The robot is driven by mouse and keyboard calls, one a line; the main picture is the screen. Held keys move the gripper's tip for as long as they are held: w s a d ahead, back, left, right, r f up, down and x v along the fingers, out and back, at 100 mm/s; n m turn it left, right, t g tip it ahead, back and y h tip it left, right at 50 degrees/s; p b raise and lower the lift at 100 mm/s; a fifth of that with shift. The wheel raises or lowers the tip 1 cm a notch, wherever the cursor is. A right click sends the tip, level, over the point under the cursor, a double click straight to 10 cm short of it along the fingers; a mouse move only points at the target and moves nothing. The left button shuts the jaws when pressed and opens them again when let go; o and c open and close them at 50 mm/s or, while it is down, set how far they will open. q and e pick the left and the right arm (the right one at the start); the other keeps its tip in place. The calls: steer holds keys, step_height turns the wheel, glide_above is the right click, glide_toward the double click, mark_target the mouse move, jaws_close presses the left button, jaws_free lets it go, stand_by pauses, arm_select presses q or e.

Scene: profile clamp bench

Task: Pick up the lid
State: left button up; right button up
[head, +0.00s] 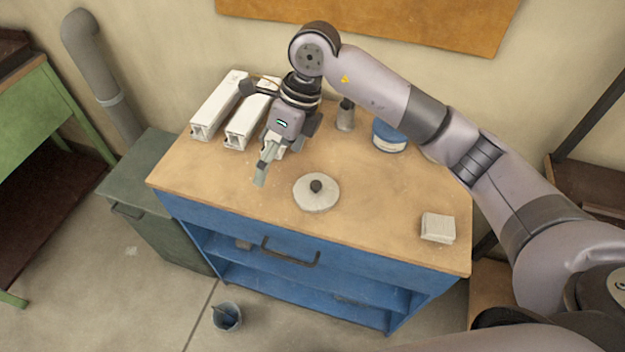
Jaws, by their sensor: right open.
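The lid (316,194) is a pale round disc with a dark knob in its middle. It lies flat on the wooden top of the blue bench (380,220), near the front edge. My right gripper (262,172) is above the bench top, to the left of the lid and a little behind it. It is open and apart from the lid, and I see nothing between its fingers. My left gripper is not in the head view.
Two white profiles (217,106) lie at the back left of the bench. A blue-and-white tub (389,136) and a small metal container (345,115) stand behind the lid. A white block (438,228) sits at the front right. The bench between lid and block is clear.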

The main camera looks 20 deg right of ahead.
steer(key=w+d+r+m+h, duration=0.1)
steer(key=w+d+h, duration=0.25)
steer(key=d, duration=0.45)
steer(key=p, duration=0.4)
glide_toward(317, 184)
steer(key=shift+h, duration=0.25)
steer(key=f, duration=0.2)
steer(key=a+f, duration=0.1)
steer(key=f, duration=0.2)
steer(key=shift+s+f, duration=0.1)
steer(key=shift+f, duration=0.1)
steer(key=f, duration=0.1)
steer(key=f+p, duration=0.1)
steer(key=f, duration=0.1)
steer(key=f+p, duration=0.1)
steer(key=shift+s+d+f, duration=0.15)
steer(key=shift+d+f, duration=0.2)
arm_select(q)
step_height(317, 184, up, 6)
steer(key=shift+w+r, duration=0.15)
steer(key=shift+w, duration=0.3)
arm_select(e)
steer(key=shift+f, duration=0.3)
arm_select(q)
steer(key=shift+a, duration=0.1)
arm_select(e)
steer(key=shift+c, duration=0.4)
